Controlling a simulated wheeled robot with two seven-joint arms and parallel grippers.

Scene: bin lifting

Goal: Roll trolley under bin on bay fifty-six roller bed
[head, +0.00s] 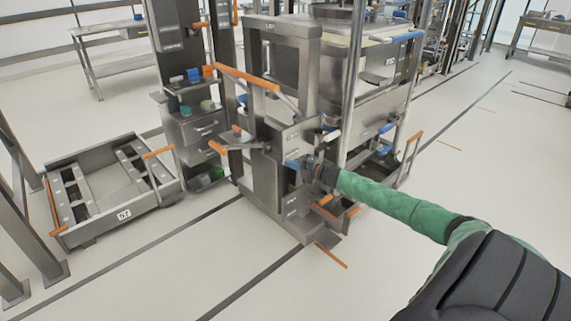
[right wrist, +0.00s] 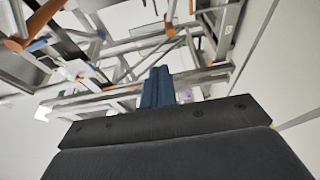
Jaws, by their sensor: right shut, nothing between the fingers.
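A large steel bin (head: 383,75) stands held within a steel frame at the centre right. In front of it is a tall steel unit (head: 296,35) with an upright mast, a control panel and a long orange handle (head: 240,77). Whether this unit is the trolley, and whether its base reaches under the bin, I cannot tell. My right gripper (head: 300,165) is in front of the unit's lower panel; contact is unclear. Its blue fingers (right wrist: 157,88) are shut and empty in the right wrist view, pointing towards steel framework. My left gripper is not in view.
A low steel frame (head: 92,158) with a number plate and orange handles sits on the floor at left. A steel post with small blue and green items (head: 205,105) stands beside it. Dark lines (head: 180,245) mark the floor. Open floor lies in front and at right.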

